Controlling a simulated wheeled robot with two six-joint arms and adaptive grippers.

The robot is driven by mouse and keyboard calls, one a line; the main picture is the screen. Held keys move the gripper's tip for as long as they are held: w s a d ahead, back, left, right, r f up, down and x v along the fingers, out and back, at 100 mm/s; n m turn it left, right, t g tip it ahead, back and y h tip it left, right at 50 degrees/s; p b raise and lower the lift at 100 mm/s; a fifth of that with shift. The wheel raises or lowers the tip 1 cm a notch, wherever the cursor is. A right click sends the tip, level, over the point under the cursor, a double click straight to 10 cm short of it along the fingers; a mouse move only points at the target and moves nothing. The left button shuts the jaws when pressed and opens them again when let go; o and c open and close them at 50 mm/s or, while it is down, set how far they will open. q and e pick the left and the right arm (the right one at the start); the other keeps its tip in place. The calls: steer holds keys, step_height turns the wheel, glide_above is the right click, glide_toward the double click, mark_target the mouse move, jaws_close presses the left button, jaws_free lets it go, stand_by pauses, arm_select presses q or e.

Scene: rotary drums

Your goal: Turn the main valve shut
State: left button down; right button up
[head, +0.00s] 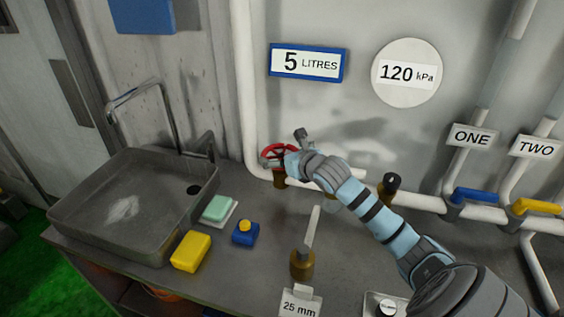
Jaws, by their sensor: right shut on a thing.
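The main valve appears to be the red handwheel (271,154) on a brass body (280,181), fitted to the white pipe in the corner behind the counter. My right arm reaches in from the lower right. My right gripper (291,150) is at the wheel's right side and shut on its rim. The gripper hides the right part of the wheel, and its fingertips are hard to make out. How far the wheel has turned cannot be told. My left gripper is not in view.
A metal sink (85,215) with a tap is at left. A green soap (218,208), a yellow block (191,251) and a blue box with a yellow button (245,233) lie beside it. A brass lever valve (302,264) stands in front. Blue (476,195) and yellow (536,206) lever valves are at right.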

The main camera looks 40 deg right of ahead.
stand_by(0.3)
steer(key=o, duration=0.8)
step_height(320, 180, up, 10)
